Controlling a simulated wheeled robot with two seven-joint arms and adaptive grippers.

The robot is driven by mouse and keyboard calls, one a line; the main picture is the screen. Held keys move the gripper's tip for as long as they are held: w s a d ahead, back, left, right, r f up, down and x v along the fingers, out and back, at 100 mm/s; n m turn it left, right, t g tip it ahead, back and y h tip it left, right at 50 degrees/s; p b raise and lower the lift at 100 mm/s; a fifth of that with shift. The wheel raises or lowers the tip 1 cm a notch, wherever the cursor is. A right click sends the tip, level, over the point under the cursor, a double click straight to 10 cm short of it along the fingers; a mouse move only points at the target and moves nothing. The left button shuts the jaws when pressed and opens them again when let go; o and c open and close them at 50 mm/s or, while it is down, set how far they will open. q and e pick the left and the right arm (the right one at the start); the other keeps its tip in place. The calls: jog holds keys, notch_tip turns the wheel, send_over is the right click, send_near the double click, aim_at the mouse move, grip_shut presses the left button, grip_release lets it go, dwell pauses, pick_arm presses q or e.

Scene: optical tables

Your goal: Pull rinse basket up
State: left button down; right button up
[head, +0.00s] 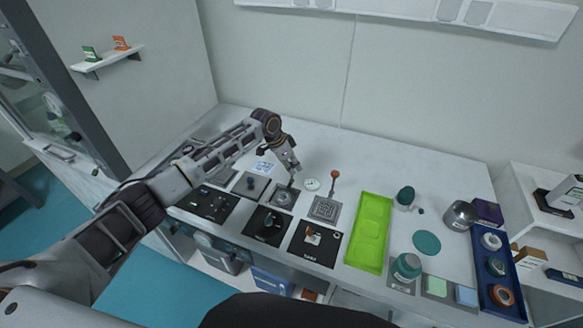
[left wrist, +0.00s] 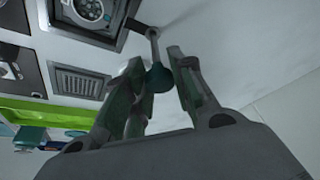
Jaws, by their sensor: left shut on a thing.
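The rinse basket (head: 284,197) shows as a round metal part set in a dark square station on the table in the head view. It also shows at the top left of the left wrist view (left wrist: 90,10). A thin rod with a dark teal knob (left wrist: 159,78) rises beside it. My left gripper (head: 293,171) is above the basket station. In the left wrist view its two fingers (left wrist: 163,75) are closed around the teal knob. The fingers partly hide the knob. My right gripper is in neither view.
A square grate (head: 325,209) with an orange-knobbed lever (head: 335,175) is to the right. A small round dial (head: 312,184) lies between. Black panels (head: 315,243) line the front edge, and a green tray (head: 369,232) stands further right. The table behind is mostly clear.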

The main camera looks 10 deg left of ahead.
pick_arm(q)
jog(key=shift+r+p, duration=0.9)
jog(key=shift+r, duration=0.2)
jog(key=shift+w, duration=0.15)
jog(key=shift+r, duration=0.1)
jog(key=c, duration=1.4)
grip_release()
jog(key=shift+c, duration=0.2)
jog(key=shift+o, duration=1.3)
jog(key=v, duration=1.2)
